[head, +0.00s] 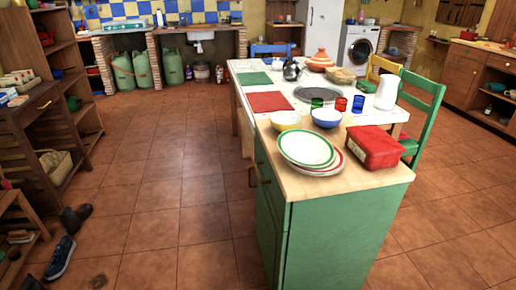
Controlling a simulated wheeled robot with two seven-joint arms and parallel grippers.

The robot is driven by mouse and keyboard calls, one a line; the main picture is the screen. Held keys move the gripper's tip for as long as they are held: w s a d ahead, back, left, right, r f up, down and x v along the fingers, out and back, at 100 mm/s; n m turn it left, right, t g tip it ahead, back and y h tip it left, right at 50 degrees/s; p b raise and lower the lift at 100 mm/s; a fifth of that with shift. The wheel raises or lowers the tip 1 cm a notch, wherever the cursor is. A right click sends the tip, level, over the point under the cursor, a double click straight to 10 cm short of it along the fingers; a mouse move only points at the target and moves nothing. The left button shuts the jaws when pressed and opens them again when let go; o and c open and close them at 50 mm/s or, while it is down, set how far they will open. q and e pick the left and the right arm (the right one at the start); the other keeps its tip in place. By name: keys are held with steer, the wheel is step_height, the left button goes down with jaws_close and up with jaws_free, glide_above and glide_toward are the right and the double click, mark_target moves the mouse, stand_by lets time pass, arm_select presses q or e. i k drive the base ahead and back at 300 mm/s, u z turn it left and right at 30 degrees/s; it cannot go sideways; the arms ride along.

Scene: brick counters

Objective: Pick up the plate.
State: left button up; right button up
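A white plate with a green rim (306,148) lies at the near end of the counter, on a wooden top (364,183). It rests partly over another white plate with a red rim (335,167), which shows below and to the right. The two look stacked and slightly offset. Neither my left nor my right gripper shows in the head view, so I cannot see their state.
A red box (373,147) sits close to the right of the plates. A yellow bowl (286,121) and a blue bowl (326,117) stand just behind. The green cabinet (330,240) is below. Open tiled floor (180,200) lies left; shoes (60,257) are at lower left.

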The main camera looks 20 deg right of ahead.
mark_target(304, 147)
steer(key=u, duration=0.05)
steer(key=i, duration=4.1)
steer(key=z, duration=3.4)
